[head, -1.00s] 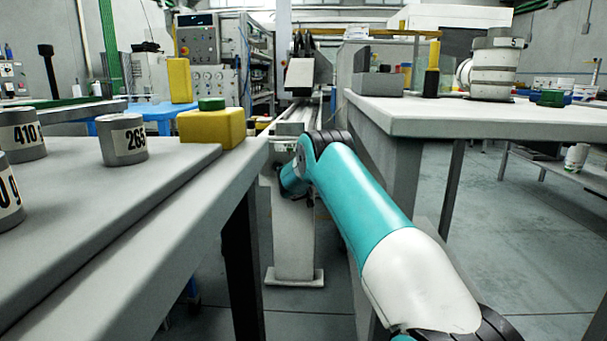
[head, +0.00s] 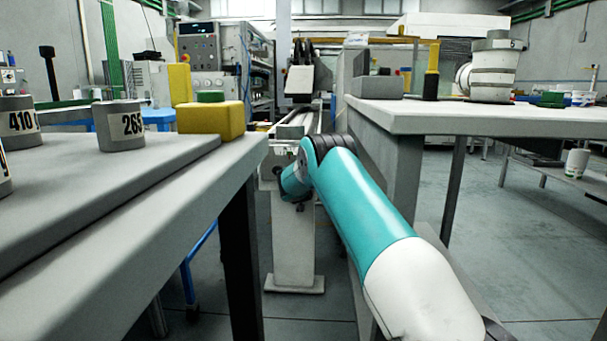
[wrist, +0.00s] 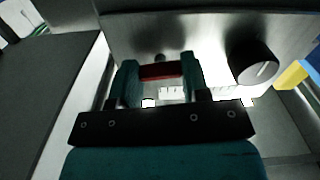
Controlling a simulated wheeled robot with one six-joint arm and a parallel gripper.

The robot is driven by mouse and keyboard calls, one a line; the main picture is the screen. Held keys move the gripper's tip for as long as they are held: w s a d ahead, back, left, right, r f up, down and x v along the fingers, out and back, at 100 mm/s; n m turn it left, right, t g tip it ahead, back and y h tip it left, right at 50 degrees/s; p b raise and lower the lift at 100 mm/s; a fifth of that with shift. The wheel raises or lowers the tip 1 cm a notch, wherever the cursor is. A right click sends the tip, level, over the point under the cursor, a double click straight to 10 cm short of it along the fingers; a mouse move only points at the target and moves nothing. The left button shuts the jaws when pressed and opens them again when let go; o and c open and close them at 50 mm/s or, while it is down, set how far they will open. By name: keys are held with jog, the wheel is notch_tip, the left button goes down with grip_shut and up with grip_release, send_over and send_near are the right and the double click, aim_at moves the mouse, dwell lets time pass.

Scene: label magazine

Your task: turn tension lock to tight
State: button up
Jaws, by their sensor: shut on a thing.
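In the wrist view, my gripper (wrist: 161,72) has its two teal fingers on either side of a short red bar (wrist: 160,71) and is shut on it. The bar sits in front of a pale metal panel (wrist: 210,35), and I take it to be the tension lock's handle. A white strip with dark marks (wrist: 175,93) shows just below it. A dark round knob (wrist: 252,64) with a white line is to the right, apart from my fingers. In the head view my arm reaches toward the end of a long pale rail (head: 322,120); my fingertips are hidden there.
A grey table (head: 120,200) with labelled grey weights (head: 119,126) and a yellow block (head: 210,119) stands at left. Another table (head: 470,118) stands at right with a white cylindrical device (head: 492,68). A narrow gap lies between the tables.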

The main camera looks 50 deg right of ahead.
jog(key=o, duration=0.9)
jog(key=p+v, duration=0.1)
jog(key=v, duration=1.6)
jog(key=shift+s+a, duration=0.15)
jog(key=shift+s, duration=0.05)
jog(key=shift+s, duration=0.1)
